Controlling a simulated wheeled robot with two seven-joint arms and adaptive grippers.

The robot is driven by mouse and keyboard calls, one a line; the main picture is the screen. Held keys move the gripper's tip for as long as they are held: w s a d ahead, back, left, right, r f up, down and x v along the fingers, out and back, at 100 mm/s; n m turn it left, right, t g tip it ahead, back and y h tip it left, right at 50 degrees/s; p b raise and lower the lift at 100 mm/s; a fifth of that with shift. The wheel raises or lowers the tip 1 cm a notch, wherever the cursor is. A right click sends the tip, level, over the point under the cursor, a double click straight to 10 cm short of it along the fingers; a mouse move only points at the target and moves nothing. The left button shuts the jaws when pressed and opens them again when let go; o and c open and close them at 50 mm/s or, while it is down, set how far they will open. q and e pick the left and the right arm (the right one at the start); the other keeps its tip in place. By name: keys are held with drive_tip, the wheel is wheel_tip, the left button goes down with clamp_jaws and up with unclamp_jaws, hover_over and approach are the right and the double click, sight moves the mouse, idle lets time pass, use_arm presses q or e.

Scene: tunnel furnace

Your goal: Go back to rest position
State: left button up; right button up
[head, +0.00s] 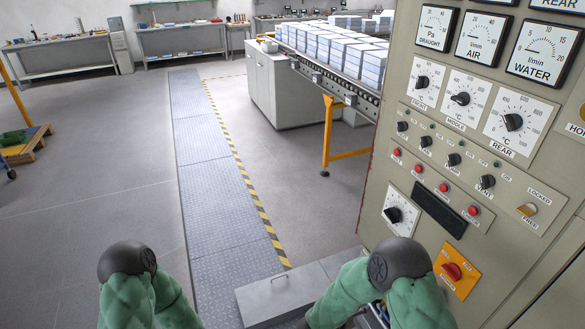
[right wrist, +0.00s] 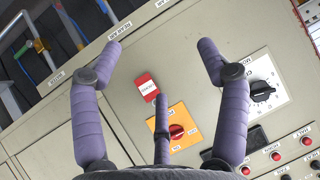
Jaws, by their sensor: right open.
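My right gripper (right wrist: 160,48) shows in the right wrist view with its purple fingers spread wide and nothing between them. It faces the beige control cabinet (right wrist: 75,115). Beyond the fingers are a red tag or box (right wrist: 146,86) and a red rotary switch on a yellow plate (right wrist: 177,131); one finger partly overlaps the plate. In the head view my green-sleeved arms are bent at the bottom edge, the right one close to the cabinet (head: 405,160). My left gripper is out of view.
The cabinet with gauges, knobs and red buttons fills the right side. A conveyor (head: 335,84) carries stacked white blocks behind it. A low grey metal box (head: 285,292) lies on the floor between my arms. Open floor (head: 90,200) stretches left; workbenches (head: 180,40) stand far back.

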drive_tip(key=s+a+f+n+g+y, duration=0.1)
drive_tip(key=s+a+f+n+y, duration=0.35)
drive_tip(key=f+y, duration=0.35)
drive_tip(key=s+a+f+n+g+y, duration=0.2)
drive_tip(key=s, duration=0.5)
drive_tip(key=s+a+f+n+g+y, duration=0.1)
drive_tip(key=s+a+n+g+y, duration=0.1)
drive_tip(key=s, duration=0.6)
drive_tip(key=shift+a+f+g, duration=0.15)
drive_tip(key=shift+f+g, duration=0.25)
drive_tip(key=shift+g, duration=0.3)
drive_tip(key=shift+n, duration=0.25)
